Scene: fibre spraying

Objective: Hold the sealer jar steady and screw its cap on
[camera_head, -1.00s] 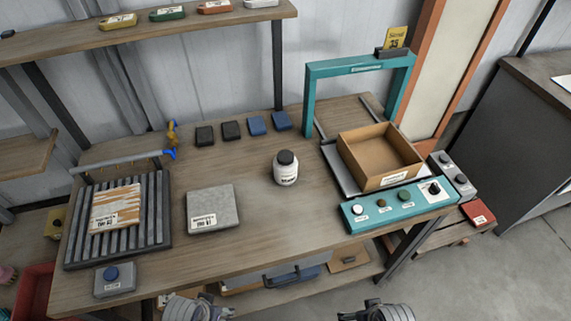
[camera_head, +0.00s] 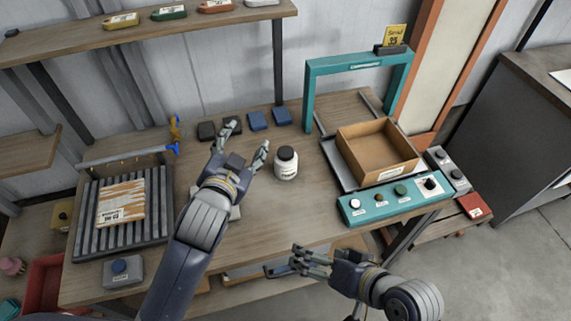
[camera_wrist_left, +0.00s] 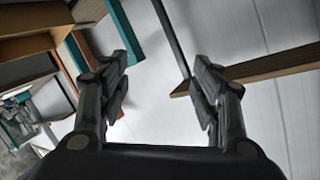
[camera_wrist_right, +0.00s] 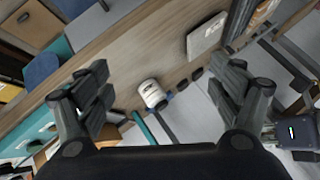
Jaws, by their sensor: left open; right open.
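The sealer jar (camera_head: 286,168) is small and white with a dark cap (camera_head: 286,153) on top. It stands upright on the workbench; I cannot tell how tightly the cap sits. My left gripper (camera_head: 248,139) is open and empty, just left of the jar and apart from it. The left wrist view shows its spread fingers but no jar. My right gripper (camera_head: 297,260) is open and empty at the bench's front edge, in front of the jar. The right wrist view shows the jar (camera_wrist_right: 151,92) between and beyond its fingers.
The wooden bench (camera_head: 270,215) is clear around the jar. A teal frame with an open cardboard box (camera_head: 378,152) and a button panel (camera_head: 395,199) stands to the right. A roller rack (camera_head: 120,215) is at the left. Dark and blue blocks (camera_head: 258,121) line the back.

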